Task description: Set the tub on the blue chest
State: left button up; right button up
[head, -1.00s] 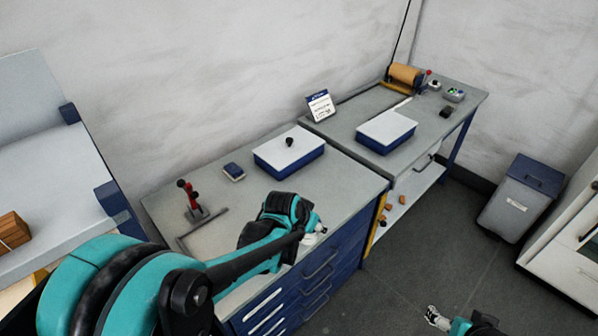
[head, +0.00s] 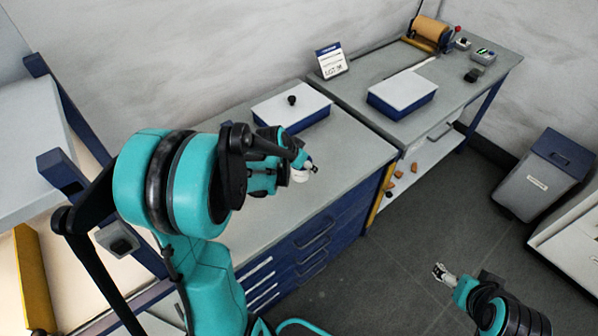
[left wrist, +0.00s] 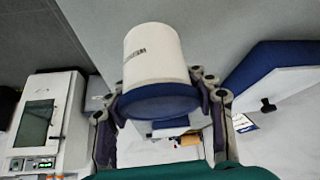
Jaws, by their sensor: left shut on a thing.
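The tub (left wrist: 155,60) is white with a blue end and dark print in the left wrist view. My left gripper (head: 303,170) is shut on it, with a finger on each side in the left wrist view. In the head view only a small white part of the tub shows, over the grey top near the blue chest's right side. The blue chest (head: 335,225) has a grey top and several drawers; my left arm hides its left part. I cannot tell whether the tub touches the top. My right gripper (head: 440,272) is over the floor, its jaws too small to judge.
A blue box with white lid and black knob (head: 291,100) sits on the chest behind my left gripper. A second white-lidded blue box (head: 403,92) and a sign (head: 331,61) stand on the neighbouring bench. A bin (head: 543,175) is at right. Some grey top is bare.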

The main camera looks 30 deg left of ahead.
pick_arm(q)
jog(key=a+f, duration=0.1)
jog(key=a, duration=0.1)
jog(key=shift+w+a+f, duration=0.3)
jog(key=shift+f, duration=0.05)
jog(key=shift+f+b, duration=1.1)
jog(key=shift+f, duration=0.85)
jog(key=shift+f, duration=0.15)
jog(key=o, duration=1.3)
jog(key=shift+o, duration=0.2)
